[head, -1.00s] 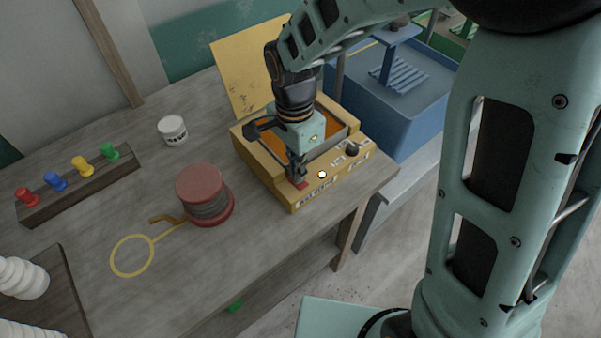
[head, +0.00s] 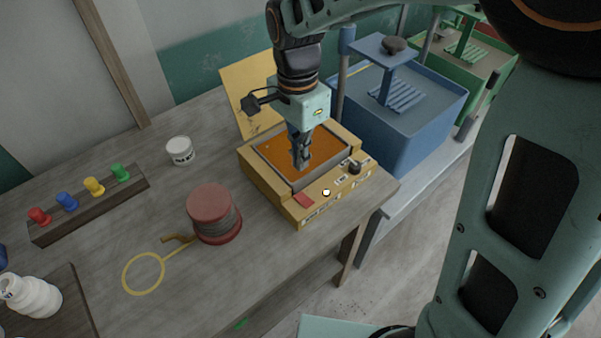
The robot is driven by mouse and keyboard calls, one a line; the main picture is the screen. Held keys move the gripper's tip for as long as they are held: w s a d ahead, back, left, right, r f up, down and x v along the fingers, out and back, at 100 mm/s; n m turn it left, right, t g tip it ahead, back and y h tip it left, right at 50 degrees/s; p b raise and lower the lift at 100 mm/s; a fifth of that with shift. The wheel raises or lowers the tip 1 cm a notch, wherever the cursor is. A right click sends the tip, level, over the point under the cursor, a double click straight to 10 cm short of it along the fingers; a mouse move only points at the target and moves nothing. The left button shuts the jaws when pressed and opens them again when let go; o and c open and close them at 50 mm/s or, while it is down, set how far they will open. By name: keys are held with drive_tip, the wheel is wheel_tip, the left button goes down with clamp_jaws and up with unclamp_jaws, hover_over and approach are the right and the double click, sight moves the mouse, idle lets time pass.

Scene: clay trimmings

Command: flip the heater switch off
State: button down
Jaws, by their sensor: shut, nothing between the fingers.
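The heater is a yellow box (head: 278,205) with an open top that shows an orange surface (head: 272,153) inside a grey rim. A red switch (head: 303,200) sits at the near left corner of its front ledge, in full view. Which way the switch is tipped is too small to tell. A small pale round light (head: 326,192) and a dark knob (head: 354,168) are on the same ledge. My gripper (head: 301,165) is shut and empty, pointing down over the orange surface, behind the switch and apart from it.
A red spool (head: 214,213) stands left of the heater, near a white jar (head: 180,151). A rack of coloured pegs (head: 92,208) is at the left. A yellow panel (head: 246,95) stands behind the heater; a blue bin (head: 405,115) is at right.

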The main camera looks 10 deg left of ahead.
sight(307, 203)
drive_tip(key=r, duration=0.3)
drive_tip(key=shift+w+a+r, duration=0.15)
drive_tip(key=shift+a+r, duration=0.1)
drive_tip(key=shift+r, duration=0.15)
drive_tip(key=shift+f+b, duration=0.15)
drive_tip(key=shift+b, duration=0.15)
drive_tip(key=shift+s+d+r+g+h+b, duration=0.35)
drive_tip(key=shift+s+h+b, duration=0.2)
drive_tip(key=shift+b, duration=2.85)
drive_tip(key=f, duration=0.4)
drive_tip(key=d+f, duration=0.1)
drive_tip(key=f, duration=0.4)
drive_tip(key=s+f+b, duration=0.1)
drive_tip(key=f, duration=0.4)
drive_tip(key=shift+s+d, duration=0.1)
drive_tip(key=shift+d, duration=0.1)
